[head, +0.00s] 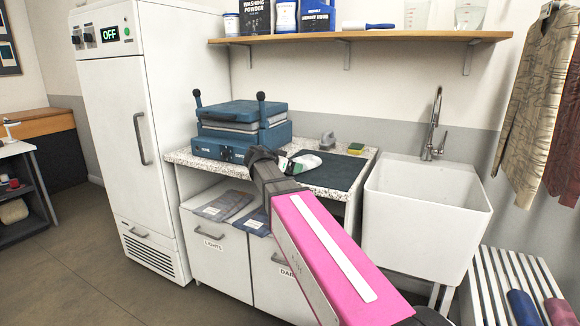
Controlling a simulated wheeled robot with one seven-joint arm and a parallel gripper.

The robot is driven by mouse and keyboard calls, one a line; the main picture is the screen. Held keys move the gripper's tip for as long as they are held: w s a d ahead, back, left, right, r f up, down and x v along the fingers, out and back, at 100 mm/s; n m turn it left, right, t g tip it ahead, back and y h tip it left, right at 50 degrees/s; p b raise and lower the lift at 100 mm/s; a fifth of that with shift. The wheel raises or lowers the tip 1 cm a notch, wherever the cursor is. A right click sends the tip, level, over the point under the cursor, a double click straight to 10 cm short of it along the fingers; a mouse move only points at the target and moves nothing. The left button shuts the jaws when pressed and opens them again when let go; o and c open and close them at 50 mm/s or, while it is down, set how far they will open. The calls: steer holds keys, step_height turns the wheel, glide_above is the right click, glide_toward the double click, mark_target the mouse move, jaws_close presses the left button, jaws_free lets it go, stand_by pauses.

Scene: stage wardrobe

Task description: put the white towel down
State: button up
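My arm reaches in from the lower right, and my dark gripper (264,156) is over the counter, in front of the blue press-like machine. Its fingertips are hidden or too small to make out, so I cannot tell if it is open or shut. A small white item (306,162) with a greenish-grey part shows just right of the gripper, over the speckled counter (334,191). It may be the white towel, but its shape is unclear. I cannot tell whether it is held or lies on the counter.
The blue machine (243,130) fills the counter's left. A white sink (425,205) stands right of the counter, a white cabinet (125,140) left. A shelf (370,37) hangs above.

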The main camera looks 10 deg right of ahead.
steer(key=o, duration=0.8)
steer(key=shift+a, duration=0.1)
steer(key=v, duration=1.2)
steer(key=shift+r, duration=0.1)
